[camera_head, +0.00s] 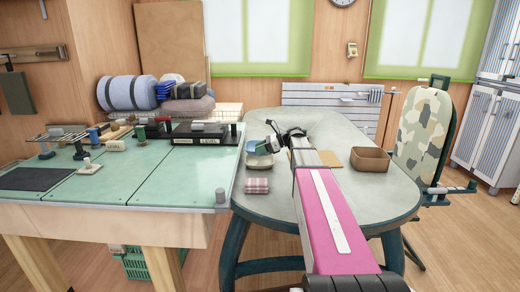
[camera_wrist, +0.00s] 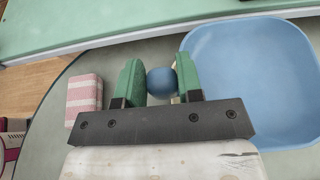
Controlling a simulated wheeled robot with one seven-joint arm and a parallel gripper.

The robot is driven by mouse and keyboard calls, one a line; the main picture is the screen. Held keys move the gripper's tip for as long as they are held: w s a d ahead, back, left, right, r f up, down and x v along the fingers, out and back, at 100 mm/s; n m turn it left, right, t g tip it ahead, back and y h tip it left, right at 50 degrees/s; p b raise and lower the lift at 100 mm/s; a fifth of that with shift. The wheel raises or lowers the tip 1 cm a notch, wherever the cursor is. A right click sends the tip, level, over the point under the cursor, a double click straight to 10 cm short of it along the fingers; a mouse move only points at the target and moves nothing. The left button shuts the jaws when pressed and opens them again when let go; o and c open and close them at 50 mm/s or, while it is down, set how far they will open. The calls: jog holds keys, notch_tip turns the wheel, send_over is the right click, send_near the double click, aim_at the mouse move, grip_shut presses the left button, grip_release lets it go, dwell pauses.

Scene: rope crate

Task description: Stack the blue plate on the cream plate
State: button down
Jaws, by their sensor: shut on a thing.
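The blue plate (camera_wrist: 255,80) fills the right of the wrist view, wide and shallow with rounded corners. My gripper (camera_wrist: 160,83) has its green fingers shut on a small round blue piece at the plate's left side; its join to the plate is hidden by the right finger. In the head view the blue plate (camera_head: 257,147) is small, at the end of my arm. The cream plate (camera_head: 260,161) shows just below it on the grey oval table. I cannot tell whether the two plates touch. Only a cream sliver shows behind the right finger in the wrist view.
A pink checked cloth (camera_head: 257,185) lies in front of the plates; it also shows in the wrist view (camera_wrist: 84,95). A brown box (camera_head: 370,160) stands right on the oval table (camera_head: 395,195). The green-topped workbench (camera_head: 150,165) borders it on the left.

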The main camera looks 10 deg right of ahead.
jog(key=shift+f, duration=0.45)
dwell(0.3)
jog(key=c, duration=0.7)
grip_release()
jog(key=v, duration=1.1)
